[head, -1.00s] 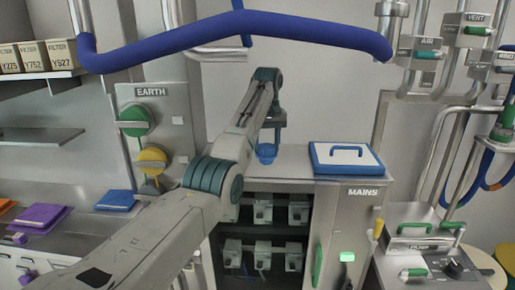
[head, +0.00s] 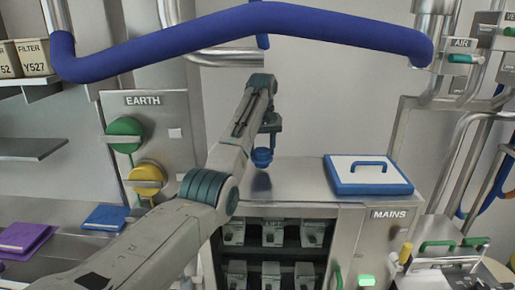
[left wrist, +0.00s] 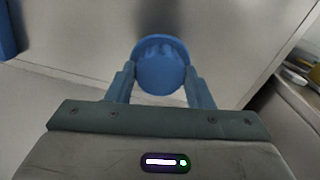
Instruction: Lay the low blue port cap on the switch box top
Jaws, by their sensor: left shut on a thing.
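The low blue port cap (head: 262,158) is held in my left gripper (head: 267,143), over the left part of the switch box top (head: 298,178). A dark patch like a shadow lies on the metal below the cap, and the cap looks a little above the surface. In the left wrist view the round cap (left wrist: 160,68) sits between the two fingers of my left gripper (left wrist: 160,86), which are shut on it. The top beneath it looks bare. My right gripper is not in view.
A white panel with a blue rim and handle (head: 368,174) lies on the right of the box top. A thick blue pipe (head: 250,25) crosses above my arm. The EARTH panel (head: 150,130) stands at left. Open compartments (head: 270,250) face forward below.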

